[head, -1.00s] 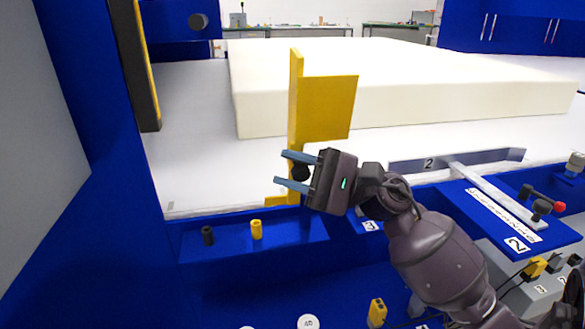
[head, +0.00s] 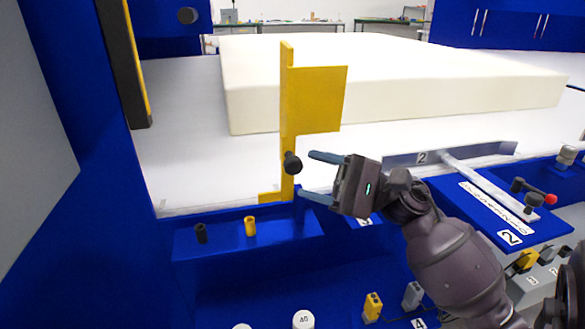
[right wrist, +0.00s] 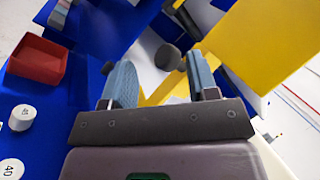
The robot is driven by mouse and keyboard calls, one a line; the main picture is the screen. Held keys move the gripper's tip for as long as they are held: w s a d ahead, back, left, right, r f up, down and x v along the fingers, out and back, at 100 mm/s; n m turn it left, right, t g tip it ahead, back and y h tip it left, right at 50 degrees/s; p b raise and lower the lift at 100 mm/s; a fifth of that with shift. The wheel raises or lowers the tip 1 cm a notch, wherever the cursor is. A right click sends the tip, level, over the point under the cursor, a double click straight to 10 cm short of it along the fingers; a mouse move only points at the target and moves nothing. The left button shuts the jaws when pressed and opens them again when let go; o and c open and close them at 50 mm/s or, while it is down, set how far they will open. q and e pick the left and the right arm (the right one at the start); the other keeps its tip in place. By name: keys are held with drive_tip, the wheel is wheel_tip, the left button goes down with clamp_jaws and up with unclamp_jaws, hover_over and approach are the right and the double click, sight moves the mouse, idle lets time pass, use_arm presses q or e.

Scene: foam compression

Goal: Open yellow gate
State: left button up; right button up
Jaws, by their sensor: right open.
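The yellow gate (head: 318,100) stands upright at the front edge of the white surface, with a flat panel to the right of its post. A black round knob (head: 292,162) sticks out from the post's lower part. My right gripper (head: 307,175) is open just right of the knob, its two blue fingers pointing left toward it. In the right wrist view the knob (right wrist: 168,57) shows beyond and between the open fingertips (right wrist: 160,75), with the yellow gate (right wrist: 270,40) behind at the right. Nothing is held. My left gripper is not in view.
A large cream foam block (head: 400,85) lies behind the gate. A blue ledge with a black peg (head: 201,233) and a yellow peg (head: 250,226) is at front left. A metal bar labelled 2 (head: 450,155) lies right. A red tray (right wrist: 38,60) shows in the wrist view.

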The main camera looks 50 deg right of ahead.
drive_tip(key=v, duration=0.5)
drive_tip(key=shift+s+d+f, duration=0.1)
idle(0.4)
